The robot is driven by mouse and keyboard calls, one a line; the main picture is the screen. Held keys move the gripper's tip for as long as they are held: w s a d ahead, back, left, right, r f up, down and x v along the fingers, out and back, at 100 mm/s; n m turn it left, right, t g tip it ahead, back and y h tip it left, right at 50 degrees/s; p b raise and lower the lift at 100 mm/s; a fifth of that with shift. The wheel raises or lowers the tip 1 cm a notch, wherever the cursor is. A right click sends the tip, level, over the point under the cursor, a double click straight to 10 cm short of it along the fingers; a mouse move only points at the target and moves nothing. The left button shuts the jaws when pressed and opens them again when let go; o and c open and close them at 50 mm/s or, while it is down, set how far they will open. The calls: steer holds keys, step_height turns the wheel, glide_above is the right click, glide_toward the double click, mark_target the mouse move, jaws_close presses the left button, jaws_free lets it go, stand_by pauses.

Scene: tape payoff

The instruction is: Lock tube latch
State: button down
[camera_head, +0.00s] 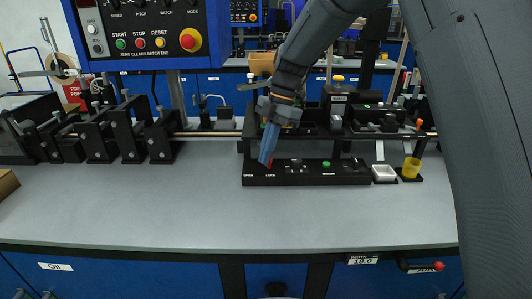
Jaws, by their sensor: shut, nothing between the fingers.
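My gripper (266,158) has blue fingers that are shut with nothing between them. It points down at the left part of a black fixture base (305,178) on the grey bench. Small white labels reading OPEN and LOCK sit on the front of this base, just below the fingertips. A small red part (268,163), possibly the latch handle, shows right at the fingertips. I cannot tell whether the fingers touch it, and they hide part of it. The tube itself cannot be made out clearly behind my gripper.
A green button (326,164) sits on the same base. Black roller stands (125,135) line the left. A blue control panel (140,32) hangs upper left. The bench front (200,215) is clear.

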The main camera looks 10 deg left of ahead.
steer(key=shift+s+a, duration=0.3)
steer(key=shift+a, duration=0.05)
steer(key=shift+s+a+r+p, duration=0.2)
steer(key=shift+s+a+p, duration=0.1)
steer(key=shift+s+a, duration=0.8)
steer(key=b+v, duration=0.1)
steer(key=v, duration=0.9)
steer(key=shift+b, duration=0.4)
steer(key=shift+d, duration=0.1)
steer(key=s+d+f+m, duration=0.4)
steer(key=s+d+m, duration=0.1)
steer(key=d+m, duration=0.2)
steer(key=s+d+f+m+t+h, duration=0.1)
steer(key=s+d+f+m, duration=0.3)
steer(key=d+m, duration=0.3)
steer(key=s+d+f+m+t+h, duration=0.1)
steer(key=s+d+f+m, duration=0.3)
steer(key=s+d+m, duration=0.3)
steer(key=shift+d+f, duration=0.2)
steer(key=shift+d, duration=0.35)
steer(key=shift+d+f, duration=0.2)
steer(key=shift+d, duration=0.3)
steer(key=s+d+f+m, duration=0.3)
steer(key=s+m, duration=0.3)
steer(key=s, duration=0.2)
steer(key=shift+s+d+f+t+h, duration=0.25)
steer(key=shift+d+f+t+h, duration=0.15)
steer(key=shift+d, duration=0.35)
